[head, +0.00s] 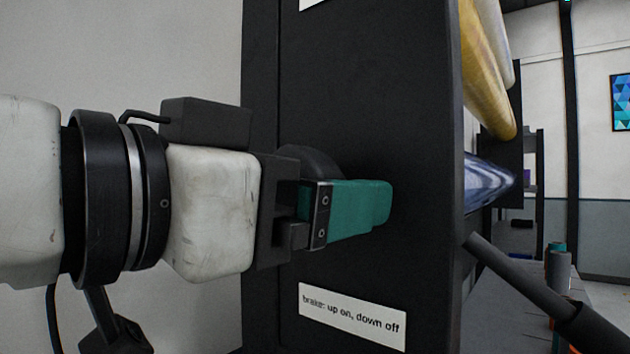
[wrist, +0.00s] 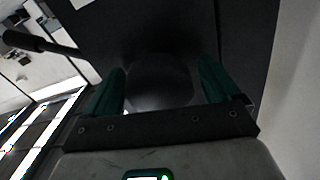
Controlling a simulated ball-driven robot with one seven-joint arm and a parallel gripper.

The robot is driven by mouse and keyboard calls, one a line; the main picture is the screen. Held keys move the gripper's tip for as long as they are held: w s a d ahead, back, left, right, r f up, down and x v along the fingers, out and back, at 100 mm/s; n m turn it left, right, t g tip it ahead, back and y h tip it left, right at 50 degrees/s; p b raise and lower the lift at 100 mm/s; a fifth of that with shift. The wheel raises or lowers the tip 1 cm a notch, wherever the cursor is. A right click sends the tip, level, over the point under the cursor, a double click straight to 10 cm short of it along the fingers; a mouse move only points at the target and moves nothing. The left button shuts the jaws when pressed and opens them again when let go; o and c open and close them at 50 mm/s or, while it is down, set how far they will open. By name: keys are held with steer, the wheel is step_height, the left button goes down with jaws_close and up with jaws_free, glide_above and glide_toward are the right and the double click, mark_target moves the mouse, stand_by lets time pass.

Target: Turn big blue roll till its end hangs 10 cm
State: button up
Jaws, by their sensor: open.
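The blue roll (head: 490,183) shows its shiny blue end part just right of the black upright panel (head: 400,70) in the head view. The rest of it is hidden, and I cannot see its loose end. My gripper (head: 375,205) is in front of the panel's face, its teal fingers pointing right. In the wrist view my gripper (wrist: 162,82) is open, with a dark round knob or hub (wrist: 160,88) between or just beyond the fingers. Part of this round thing (head: 322,160) shows behind the gripper in the head view. I cannot tell whether the fingers touch it.
A label (head: 352,317) on the panel reads "brake: up on, down off". A yellow roll (head: 487,65) is above the blue one. A dark bar (head: 530,285) slants down right from the panel's edge. Spools (head: 558,268) stand at the right.

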steer(key=shift+c, duration=0.2)
steer(key=c, duration=1)
steer(key=shift+n, duration=0.3)
steer(key=n+p, duration=0.2)
steer(key=n, duration=0.1)
steer(key=shift+r+n, duration=0.15)
steer(key=shift+n, duration=0.25)
steer(key=n+p, duration=0.3)
steer(key=n, duration=0.1)
steer(key=shift+n, duration=0.4)
steer(key=n+p, duration=0.4)
steer(key=n, duration=0.1)
steer(key=shift+r+t+p, duration=0.1)
steer(key=shift+t+p, duration=0.25)
steer(key=shift+t, duration=0.05)
steer(key=shift+n+p, duration=1.3)
steer(key=shift+n, duration=0.4)
steer(key=shift+f, duration=0.2)
